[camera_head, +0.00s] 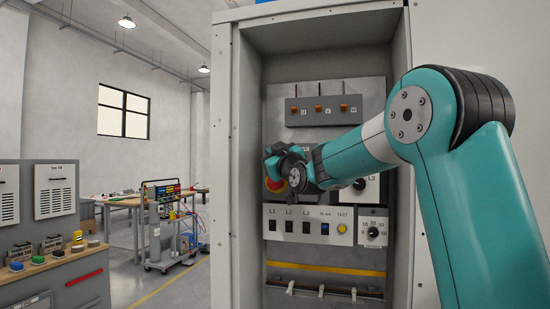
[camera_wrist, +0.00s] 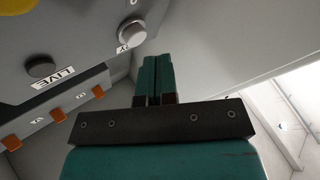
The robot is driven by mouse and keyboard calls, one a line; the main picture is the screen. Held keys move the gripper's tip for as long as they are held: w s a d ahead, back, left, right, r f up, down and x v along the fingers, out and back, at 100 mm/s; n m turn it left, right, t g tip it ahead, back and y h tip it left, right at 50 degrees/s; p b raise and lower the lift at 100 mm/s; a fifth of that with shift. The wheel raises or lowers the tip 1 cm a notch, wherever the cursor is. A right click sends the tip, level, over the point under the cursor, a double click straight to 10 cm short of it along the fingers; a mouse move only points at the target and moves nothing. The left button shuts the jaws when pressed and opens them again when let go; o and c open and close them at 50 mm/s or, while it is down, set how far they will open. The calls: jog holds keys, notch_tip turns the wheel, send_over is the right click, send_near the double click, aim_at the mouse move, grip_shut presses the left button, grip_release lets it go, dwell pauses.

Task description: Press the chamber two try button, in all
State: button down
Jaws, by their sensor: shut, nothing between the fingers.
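No button with a readable "chamber two try" label shows. The control panel (camera_head: 310,210) in the open cabinet carries a yellow button (camera_head: 342,229) under a TEST label and a blue one (camera_head: 325,229) beside it. My gripper (camera_wrist: 154,60) is shut and empty, its teal fingers together. In the head view, my wrist is in front of the panel's middle, partly hiding a red button (camera_head: 275,185) on yellow; the fingertips are hard to make out. In the wrist view, the fingertips appear beside a pale round knob (camera_wrist: 132,35); contact cannot be told.
Orange U, V, W switches (camera_head: 318,109) are above my wrist. A dark round part (camera_wrist: 41,67) is near a LIVE label. Cabinet walls (camera_head: 235,160) close in the panel on both sides. A workbench (camera_head: 50,262) and a cart (camera_head: 165,230) stand at left.

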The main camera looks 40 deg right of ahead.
jog(key=shift+w+d+b, duration=0.3)
jog(key=shift+w, duration=0.05)
jog(key=shift+w+d, duration=0.25)
jog(key=shift+d, duration=0.15)
dwell(0.9)
jog(key=shift+s+a+b, duration=0.55)
jog(key=shift+a+b, duration=0.15)
jog(key=shift+b, duration=0.15)
jog(key=shift+a, duration=0.1)
